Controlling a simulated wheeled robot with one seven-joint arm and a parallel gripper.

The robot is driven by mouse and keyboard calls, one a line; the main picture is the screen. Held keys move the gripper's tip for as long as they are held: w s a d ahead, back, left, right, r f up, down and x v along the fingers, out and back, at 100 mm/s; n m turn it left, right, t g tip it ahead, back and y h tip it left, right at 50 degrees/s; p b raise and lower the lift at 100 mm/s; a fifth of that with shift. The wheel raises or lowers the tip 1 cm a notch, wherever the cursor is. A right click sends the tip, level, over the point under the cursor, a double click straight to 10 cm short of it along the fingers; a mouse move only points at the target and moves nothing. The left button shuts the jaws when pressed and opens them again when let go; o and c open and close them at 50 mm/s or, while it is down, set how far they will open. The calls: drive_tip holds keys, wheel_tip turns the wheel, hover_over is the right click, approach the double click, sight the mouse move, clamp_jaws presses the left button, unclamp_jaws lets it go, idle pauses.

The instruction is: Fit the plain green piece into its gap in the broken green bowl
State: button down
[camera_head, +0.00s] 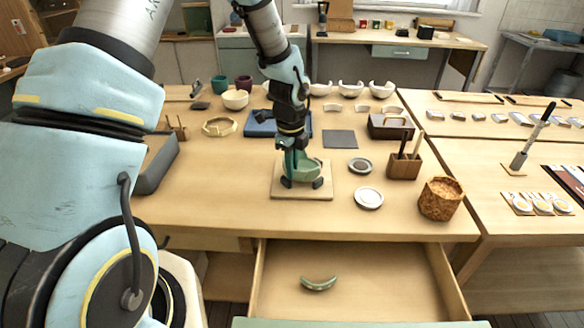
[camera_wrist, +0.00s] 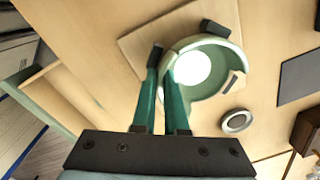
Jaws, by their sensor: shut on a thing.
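The broken green bowl (camera_head: 312,169) sits on a square wooden board (camera_head: 290,193) on the bench, between dark blocks. In the wrist view the bowl (camera_wrist: 236,58) shows its pale rim and a bright white round area inside. My gripper (camera_head: 291,164) is down at the bowl's left side. In the wrist view its two green fingers (camera_wrist: 166,75) are close together at the bowl's rim. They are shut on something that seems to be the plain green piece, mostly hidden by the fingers. I cannot tell whether it is seated in the gap.
An open drawer (camera_head: 262,282) in front holds another curved green piece (camera_head: 319,284). Right of the board are a small dark dish (camera_head: 360,166), a white dish (camera_head: 369,198), a wooden tool holder (camera_head: 404,166) and a cork-like pot (camera_head: 440,198). A grey mat (camera_head: 340,139) lies behind.

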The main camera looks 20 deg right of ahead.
drive_tip(key=shift+c, duration=2)
unclamp_jaws()
drive_tip(key=shift+r, duration=0.1)
drive_tip(key=shift+r+p, duration=2.5)
drive_tip(key=shift+r, duration=0.4)
drive_tip(key=s+a+r+n, duration=0.1)
drive_tip(key=a+r+n, duration=0.3)
drive_tip(key=a+n, duration=0.5)
drive_tip(key=s+a+r+n+b, duration=0.1)
drive_tip(key=a+r+n, duration=0.3)
drive_tip(key=a+n, duration=0.5)
drive_tip(key=s+a+r+n+t+b, duration=0.1)
drive_tip(key=a+r+n, duration=0.3)
drive_tip(key=a+n, duration=0.6)
drive_tip(key=s+a, duration=0.1)
drive_tip(key=a, duration=0.1)
drive_tip(key=shift+s+a, duration=0.3)
drive_tip(key=shift+a, duration=0.1)
